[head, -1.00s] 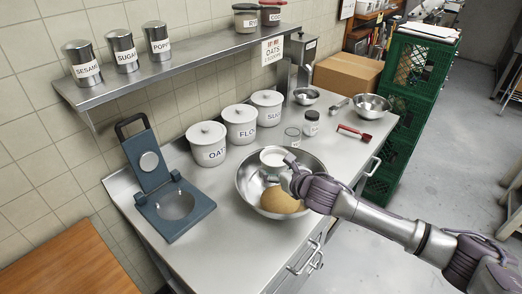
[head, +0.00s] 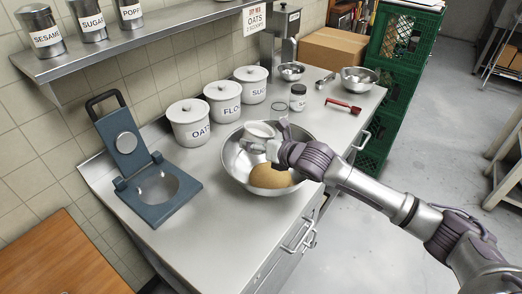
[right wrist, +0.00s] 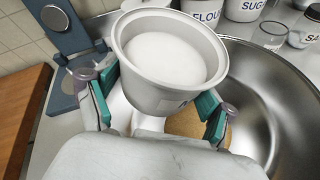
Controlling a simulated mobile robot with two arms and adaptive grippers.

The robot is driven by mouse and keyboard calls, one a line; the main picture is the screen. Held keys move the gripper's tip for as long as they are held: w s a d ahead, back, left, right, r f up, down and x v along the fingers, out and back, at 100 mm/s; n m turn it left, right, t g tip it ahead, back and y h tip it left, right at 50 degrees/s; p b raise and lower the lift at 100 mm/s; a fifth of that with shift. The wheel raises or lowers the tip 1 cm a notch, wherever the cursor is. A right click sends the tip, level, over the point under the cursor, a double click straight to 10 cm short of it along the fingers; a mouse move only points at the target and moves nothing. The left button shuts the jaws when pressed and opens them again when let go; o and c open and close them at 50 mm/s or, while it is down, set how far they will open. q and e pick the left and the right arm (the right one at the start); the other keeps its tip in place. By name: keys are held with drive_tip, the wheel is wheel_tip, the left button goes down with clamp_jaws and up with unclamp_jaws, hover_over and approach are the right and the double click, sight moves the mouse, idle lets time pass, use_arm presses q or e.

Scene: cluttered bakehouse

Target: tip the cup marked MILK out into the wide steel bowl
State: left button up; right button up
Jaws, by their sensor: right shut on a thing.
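My right gripper (head: 272,143) is shut on a white cup (head: 259,132). It holds the cup over the left, far part of the wide steel bowl (head: 232,166). In the right wrist view, the two green-padded fingers press on either side of the cup (right wrist: 150,97), which holds white contents up near its rim. The cup looks slightly tilted in the head view; no stream shows. Only a scrap of blue marking shows on it, so I cannot read the name. A brown rounded mound (head: 270,177) lies in the bowl. My left gripper is out of view.
White lidded jars of oats (head: 189,125), flour (head: 223,103) and sugar (head: 251,85) stand behind the bowl. A blue press (head: 157,190) stands open at left. The front counter is clear.

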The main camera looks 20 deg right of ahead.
drive_tip(key=m, duration=0.1)
drive_tip(key=r+m+y+b, duration=0.1)
drive_tip(key=m+y+b, duration=0.1)
drive_tip(key=shift+a+r, duration=0.25)
drive_tip(key=m+y+b, duration=0.1)
drive_tip(key=m+b, duration=0.1)
drive_tip(key=shift+d+r+b, duration=0.1)
drive_tip(key=shift+b, duration=0.25)
drive_tip(key=m+y+b, duration=0.1)
drive_tip(key=m+b, duration=0.1)
drive_tip(key=b, duration=0.3)
drive_tip(key=shift+d+r, duration=0.1)
drive_tip(key=shift+d, duration=0.1)
drive_tip(key=m+b, duration=0.1)
drive_tip(key=b, duration=0.2)
drive_tip(key=d+m+t+y+b, duration=0.1)
drive_tip(key=m+b, duration=0.1)
drive_tip(key=b, duration=0.1)
drive_tip(key=shift+w, duration=0.15)
drive_tip(key=shift+m+y+b, duration=0.3)
drive_tip(key=shift+b, duration=0.45)
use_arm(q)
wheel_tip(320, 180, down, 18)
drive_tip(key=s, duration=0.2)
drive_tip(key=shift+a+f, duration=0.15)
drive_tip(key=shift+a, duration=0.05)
use_arm(e)
drive_tip(key=shift+d+r+t, duration=0.1)
drive_tip(key=shift+d+t, duration=0.05)
drive_tip(key=shift+t, duration=0.15)
